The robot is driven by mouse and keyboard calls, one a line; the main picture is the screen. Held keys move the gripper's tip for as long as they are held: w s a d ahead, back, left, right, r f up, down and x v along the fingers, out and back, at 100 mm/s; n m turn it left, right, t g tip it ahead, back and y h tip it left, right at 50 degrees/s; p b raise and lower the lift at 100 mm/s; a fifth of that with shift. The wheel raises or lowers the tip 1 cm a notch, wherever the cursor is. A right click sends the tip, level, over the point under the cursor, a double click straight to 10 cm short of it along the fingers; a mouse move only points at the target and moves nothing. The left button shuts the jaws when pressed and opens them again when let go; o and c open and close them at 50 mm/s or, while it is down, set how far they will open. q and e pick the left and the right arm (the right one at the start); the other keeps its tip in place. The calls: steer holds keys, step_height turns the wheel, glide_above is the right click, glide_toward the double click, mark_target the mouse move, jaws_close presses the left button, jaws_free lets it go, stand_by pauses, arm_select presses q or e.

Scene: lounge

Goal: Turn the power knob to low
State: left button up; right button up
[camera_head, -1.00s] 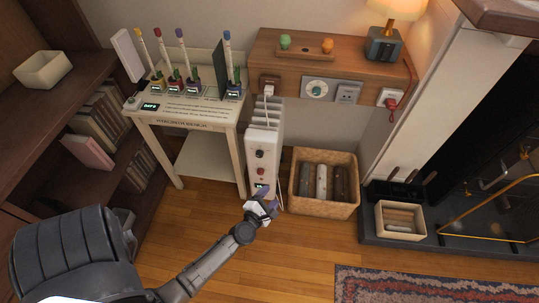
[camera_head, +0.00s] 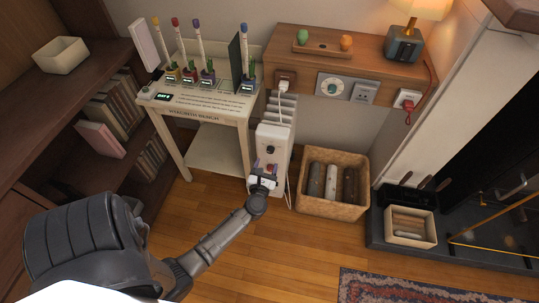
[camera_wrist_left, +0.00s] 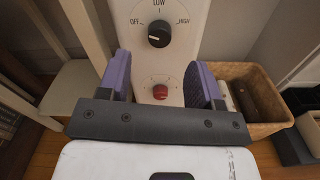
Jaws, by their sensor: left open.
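A white heater (camera_head: 262,133) stands upright between the small bench and the basket. Its front carries a black knob (camera_wrist_left: 159,34) with OFF, LOW and HIGH marked around it, LOW at the top. The knob's pointer is too small to read surely. A red knob (camera_wrist_left: 160,91) with a small scale sits below it. The black knob also shows in the head view (camera_head: 270,150). My left gripper (camera_head: 264,170) is open and empty in front of the heater's lower front. In the wrist view its purple fingers (camera_wrist_left: 160,80) stand either side of the red knob, apparently touching nothing. My right gripper is out of view.
A wicker basket (camera_head: 306,208) of logs stands right of the heater. The cream bench (camera_head: 206,113) with potted plants stands to its left. A white cord runs from the wooden shelf (camera_head: 385,68) to the heater. The wood floor in front is clear.

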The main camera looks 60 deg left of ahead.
mark_target(270, 152)
arm_select(q)
steer(key=shift+b+x, duration=0.6)
steer(key=shift+x, duration=2.5)
steer(key=shift+c, duration=0.2)
steer(key=shift+c, duration=0.9)
steer(key=c, duration=0.7)
